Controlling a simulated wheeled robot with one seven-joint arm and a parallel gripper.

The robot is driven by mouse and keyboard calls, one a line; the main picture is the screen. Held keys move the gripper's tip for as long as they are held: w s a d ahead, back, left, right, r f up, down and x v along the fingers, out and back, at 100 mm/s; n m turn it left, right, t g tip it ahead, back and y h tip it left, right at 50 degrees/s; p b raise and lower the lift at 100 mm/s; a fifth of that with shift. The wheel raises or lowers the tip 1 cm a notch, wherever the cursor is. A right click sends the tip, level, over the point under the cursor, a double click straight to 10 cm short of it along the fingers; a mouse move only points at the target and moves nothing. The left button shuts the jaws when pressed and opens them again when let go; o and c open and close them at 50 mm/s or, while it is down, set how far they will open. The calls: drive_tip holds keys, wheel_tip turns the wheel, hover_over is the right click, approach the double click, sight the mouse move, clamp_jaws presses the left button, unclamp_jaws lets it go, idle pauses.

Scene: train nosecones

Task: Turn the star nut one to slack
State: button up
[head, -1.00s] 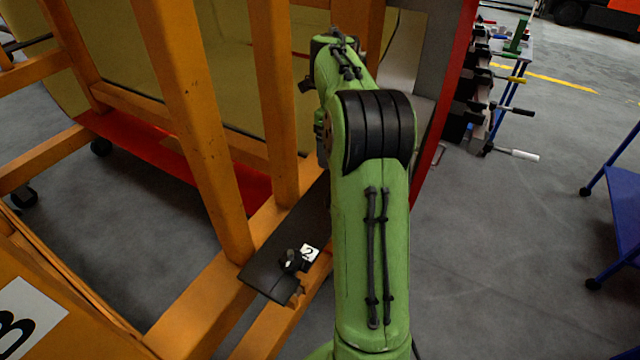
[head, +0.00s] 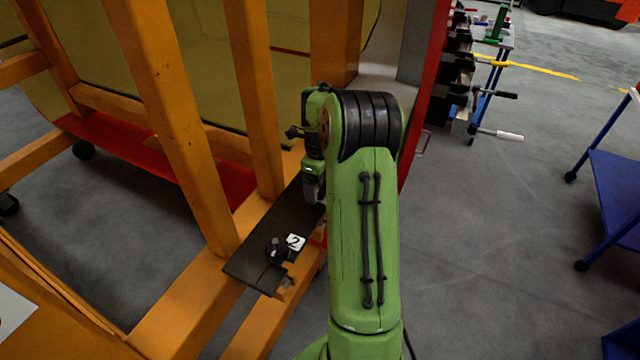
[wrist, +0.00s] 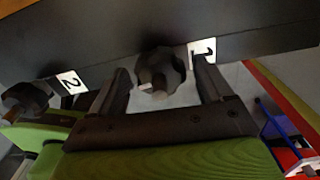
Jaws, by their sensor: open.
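Star nut one, a black lobed knob (wrist: 160,72), is in the middle of the wrist view, by a white label marked 1 (wrist: 203,50) on the edge of a dark plate. My gripper (wrist: 163,76) is open, with one finger on each side of this nut in the picture. Gaps show between the fingers and the nut, and I see no contact. In the head view my green arm hides this nut, and my fingertips do not show clearly there.
A second black star nut (head: 275,248) stands by a label marked 2 on the dark plate (head: 248,262); it also shows at left in the wrist view (wrist: 26,98). Orange frame posts (head: 178,110) rise left of my arm. Open floor lies to the right, before a blue cart (head: 612,190).

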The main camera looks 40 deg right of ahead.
drive_tip(key=shift+c, duration=0.5)
drive_tip(key=c, duration=1)
drive_tip(key=shift+o, duration=0.2)
